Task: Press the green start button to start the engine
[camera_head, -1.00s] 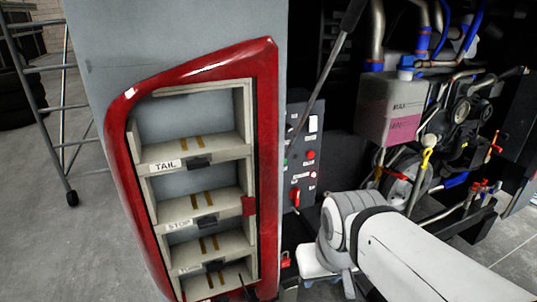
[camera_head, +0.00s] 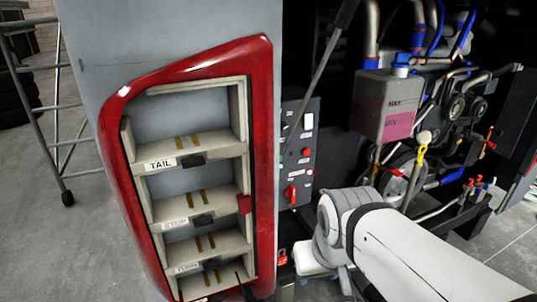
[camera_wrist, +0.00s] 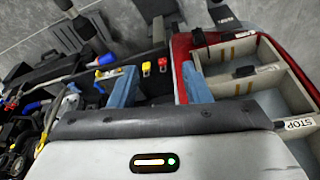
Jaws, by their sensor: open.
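A grey control panel (camera_head: 306,130) stands just right of the red-framed lamp housing in the head view. It carries a white switch, a red button (camera_head: 307,152) and a red rotary handle (camera_head: 290,194). A small green spot (camera_head: 281,158) shows at its left edge, partly cut off by the housing; I cannot tell its full shape. My arm is below and right of the panel. My gripper (camera_wrist: 160,88) is open and empty in the wrist view, its two blue-grey fingers apart. The green button cannot be made out in the wrist view.
The red lamp housing (camera_head: 262,120) with labelled shelves stands left of the panel. A thin rod (camera_head: 322,80) slants in front of the panel. A tank with pink fluid (camera_head: 398,120), pipes and hoses fill the right. A metal frame (camera_head: 56,110) stands far left.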

